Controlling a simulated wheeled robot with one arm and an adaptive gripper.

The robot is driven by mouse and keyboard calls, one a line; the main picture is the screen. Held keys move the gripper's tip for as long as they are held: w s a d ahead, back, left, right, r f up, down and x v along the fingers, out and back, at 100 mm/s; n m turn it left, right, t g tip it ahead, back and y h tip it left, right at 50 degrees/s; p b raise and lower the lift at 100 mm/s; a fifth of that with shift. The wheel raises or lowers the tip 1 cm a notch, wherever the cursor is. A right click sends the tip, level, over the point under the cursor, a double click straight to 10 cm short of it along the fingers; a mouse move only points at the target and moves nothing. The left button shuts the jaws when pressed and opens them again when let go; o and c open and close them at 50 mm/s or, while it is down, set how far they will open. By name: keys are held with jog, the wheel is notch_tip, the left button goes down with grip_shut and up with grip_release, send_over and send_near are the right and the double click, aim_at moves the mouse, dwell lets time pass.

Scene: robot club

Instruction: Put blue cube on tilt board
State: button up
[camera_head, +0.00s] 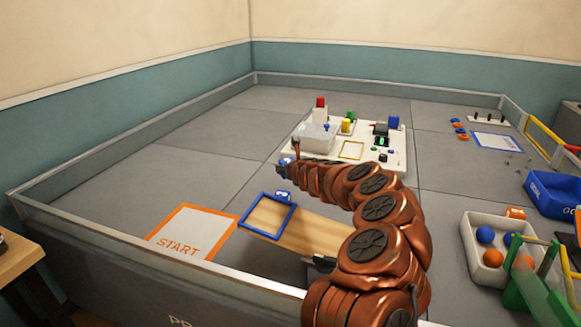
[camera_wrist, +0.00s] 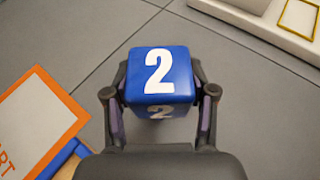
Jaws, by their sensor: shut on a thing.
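The blue cube (camera_wrist: 160,72), with a white 2 on its top and front faces, is between the two fingers of my gripper (camera_wrist: 160,98) in the wrist view. The gripper is shut on it, above the grey floor. In the head view my gripper (camera_head: 287,166) is at the far end of my copper arm, with a little blue of the cube showing. The tilt board (camera_head: 310,232) is a wooden plank with a blue square frame at its left end and a small blue tag behind it. My arm covers its right part. The gripper is beyond the board's framed end.
A white panel (camera_head: 399,160) with blocks and a clear box stands behind my gripper. An orange-framed START mat (camera_head: 185,232) lies left of the board. A white bin with balls (camera_head: 470,240) and a blue bin (camera_head: 552,196) are at right. Low walls bound the grey floor.

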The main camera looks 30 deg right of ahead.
jog(key=shift+s+a+r+h, duration=0.15)
jog(key=shift+s+a, duration=0.1)
jog(key=shift+a, duration=0.35)
jog(key=shift+s+a+f+h, duration=0.1)
jog(key=shift+s+a+h, duration=0.1)
jog(key=shift+a, duration=0.35)
